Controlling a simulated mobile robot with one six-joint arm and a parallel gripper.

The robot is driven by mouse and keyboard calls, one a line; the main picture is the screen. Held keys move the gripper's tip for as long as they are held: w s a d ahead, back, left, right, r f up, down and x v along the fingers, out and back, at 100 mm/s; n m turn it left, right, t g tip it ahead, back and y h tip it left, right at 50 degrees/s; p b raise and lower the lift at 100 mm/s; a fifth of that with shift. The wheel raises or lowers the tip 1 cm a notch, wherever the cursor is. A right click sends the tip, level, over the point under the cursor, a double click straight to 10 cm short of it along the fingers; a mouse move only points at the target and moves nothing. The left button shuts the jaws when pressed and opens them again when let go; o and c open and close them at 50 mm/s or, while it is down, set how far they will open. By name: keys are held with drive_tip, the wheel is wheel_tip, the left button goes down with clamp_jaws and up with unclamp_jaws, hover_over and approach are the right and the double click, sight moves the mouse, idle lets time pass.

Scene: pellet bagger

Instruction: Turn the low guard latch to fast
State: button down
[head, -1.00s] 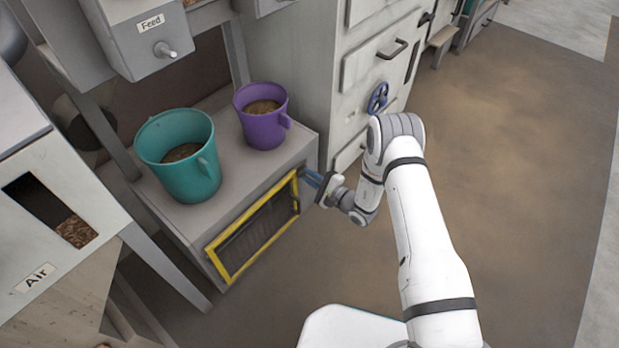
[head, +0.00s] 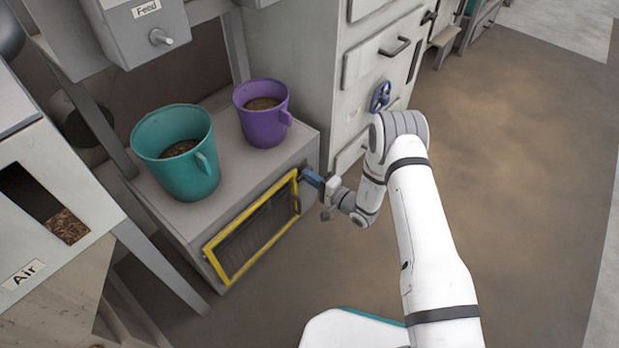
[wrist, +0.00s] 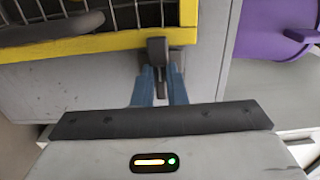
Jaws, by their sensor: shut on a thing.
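The low guard is a mesh panel in a yellow frame (head: 226,272) on the front of the low grey cabinet. In the wrist view its yellow edge (wrist: 90,46) runs across the top. The dark grey latch (wrist: 157,50) sits at the frame's edge, between my fingertips. My gripper (head: 308,178) is at the upper right corner of the guard; in the wrist view its blue fingers (wrist: 159,88) are shut on the latch. The latch is hidden behind the fingers in the head view.
A teal bucket (head: 190,172) and a purple bucket (head: 262,134), both with pellets, stand on the cabinet top (head: 232,190). A tall grey cabinet with a blue handwheel (head: 380,96) stands behind my arm. The floor to the right is clear.

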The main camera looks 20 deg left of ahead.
drive_tip(key=shift+d+f, duration=0.1)
drive_tip(key=shift+d, duration=0.05)
drive_tip(key=c, duration=1.5)
unclamp_jaws()
drive_tip(key=shift+o, duration=0.2)
drive_tip(key=p+v, duration=0.2)
drive_tip(key=v, duration=0.5)
drive_tip(key=shift+d, duration=0.3)
drive_tip(key=shift+s, duration=0.1)
